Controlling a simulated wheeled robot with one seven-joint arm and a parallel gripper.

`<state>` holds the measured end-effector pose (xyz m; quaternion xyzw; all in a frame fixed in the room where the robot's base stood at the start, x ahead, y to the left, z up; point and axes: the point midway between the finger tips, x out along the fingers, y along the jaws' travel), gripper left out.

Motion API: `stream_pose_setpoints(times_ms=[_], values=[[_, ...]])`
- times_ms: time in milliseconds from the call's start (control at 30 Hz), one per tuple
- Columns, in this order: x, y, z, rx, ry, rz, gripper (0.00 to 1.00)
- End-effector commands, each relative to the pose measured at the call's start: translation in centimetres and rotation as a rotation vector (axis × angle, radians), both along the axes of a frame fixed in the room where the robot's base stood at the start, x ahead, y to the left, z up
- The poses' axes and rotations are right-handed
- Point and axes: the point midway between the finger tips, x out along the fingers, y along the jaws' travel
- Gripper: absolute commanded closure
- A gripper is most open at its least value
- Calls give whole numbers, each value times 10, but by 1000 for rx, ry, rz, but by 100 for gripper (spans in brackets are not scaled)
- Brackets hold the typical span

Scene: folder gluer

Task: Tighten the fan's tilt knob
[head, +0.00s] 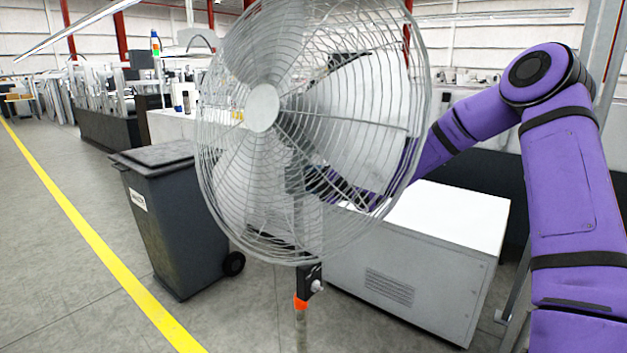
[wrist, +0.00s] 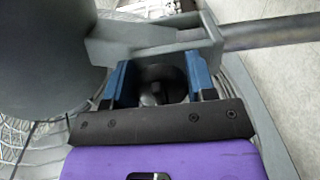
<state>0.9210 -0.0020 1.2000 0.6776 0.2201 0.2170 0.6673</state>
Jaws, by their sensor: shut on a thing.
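The grey pedestal fan (head: 262,108) stands upright in front of me, its round wire cage filling the middle of the head view. My purple arm reaches in from the right behind the cage, and my gripper (head: 312,178) shows only in part through the wires. In the wrist view my gripper (wrist: 161,84) has its two blue fingers on either side of the dark tilt knob (wrist: 157,90), shut on it. The knob sits under a grey bracket (wrist: 150,42) beside the motor housing (wrist: 45,50). The knob is shadowed, and its thread is hidden.
A dark wheeled bin (head: 168,215) stands left of the fan. A white-topped cabinet (head: 455,215) is behind and to the right. The fan's pole (head: 301,325) carries a black clamp with an orange band. Open floor with a yellow line (head: 85,225) lies to the left.

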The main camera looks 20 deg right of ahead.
Motion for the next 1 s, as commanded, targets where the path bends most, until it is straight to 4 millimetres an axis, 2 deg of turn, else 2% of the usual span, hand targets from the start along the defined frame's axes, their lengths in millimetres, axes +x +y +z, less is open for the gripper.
stream_pose_setpoints(times_ms=[267, 300, 400, 767, 1000], values=[[0, -1, -1, 0, 3, -2, 73], [0, -1, -1, 0, 3, -2, 45], [0, -1, -1, 0, 2, -2, 26], [-5, -4, -1, -1, 2, -1, 26], [-35, -27, -1, -3, 1, -3, 26]])
